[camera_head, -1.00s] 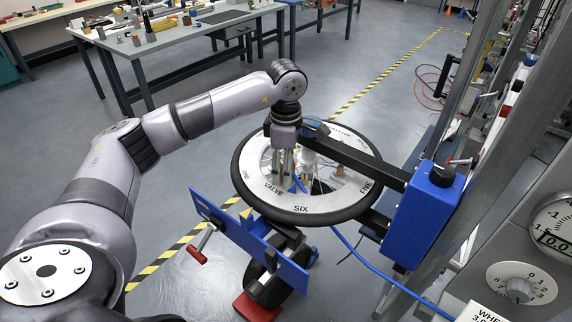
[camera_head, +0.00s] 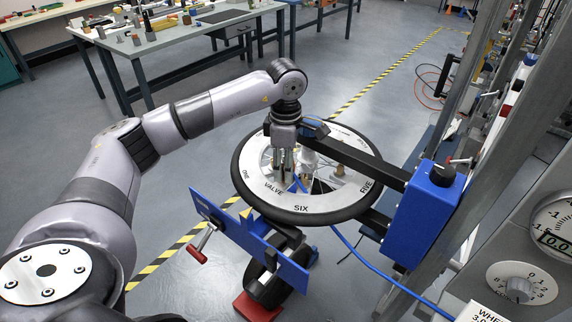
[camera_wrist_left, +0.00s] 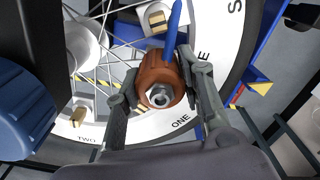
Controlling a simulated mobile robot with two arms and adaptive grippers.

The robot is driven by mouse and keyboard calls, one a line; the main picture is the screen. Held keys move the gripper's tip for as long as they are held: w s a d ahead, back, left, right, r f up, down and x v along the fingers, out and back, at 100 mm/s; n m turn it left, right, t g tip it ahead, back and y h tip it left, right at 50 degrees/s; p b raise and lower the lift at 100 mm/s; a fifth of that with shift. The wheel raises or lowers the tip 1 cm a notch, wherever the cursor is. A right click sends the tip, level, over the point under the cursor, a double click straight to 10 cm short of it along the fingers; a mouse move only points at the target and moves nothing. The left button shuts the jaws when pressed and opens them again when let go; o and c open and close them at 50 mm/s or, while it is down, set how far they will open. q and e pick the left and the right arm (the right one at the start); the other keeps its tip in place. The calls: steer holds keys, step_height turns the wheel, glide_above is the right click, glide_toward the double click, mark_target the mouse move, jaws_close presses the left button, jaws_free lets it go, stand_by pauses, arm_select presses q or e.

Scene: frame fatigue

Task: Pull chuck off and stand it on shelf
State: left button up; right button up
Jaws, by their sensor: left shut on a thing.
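The chuck (camera_wrist_left: 158,72) is a copper-brown body with a silver fitting at its near end and a blue hose (camera_wrist_left: 172,32) at its far end. In the left wrist view it sits between the two fingers of my left gripper (camera_wrist_left: 161,92), which is shut on it. In the head view my left gripper (camera_head: 284,168) points down into the wheel (camera_head: 301,208), near the word VALVE on its white rim. The chuck is hidden or too small to make out there. I cannot tell whether it still touches the valve. No shelf can be clearly picked out. My right gripper is not in view.
A black arm (camera_head: 375,163) with a blue housing (camera_head: 424,222) reaches over the wheel from the right. A blue plate (camera_head: 250,240) with a red-handled crank (camera_head: 199,250) stands in front. A blue ribbed knob (camera_wrist_left: 32,112) is close by at left in the wrist view.

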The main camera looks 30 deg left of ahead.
arm_select(q)
steer(key=c, duration=0.5)
steer(key=shift+r, duration=0.1)
steer(key=shift+r+p, duration=0.95)
steer(key=shift+r, duration=0.95)
steer(key=shift+r+p, duration=1.45)
steer(key=shift+r, duration=0.55)
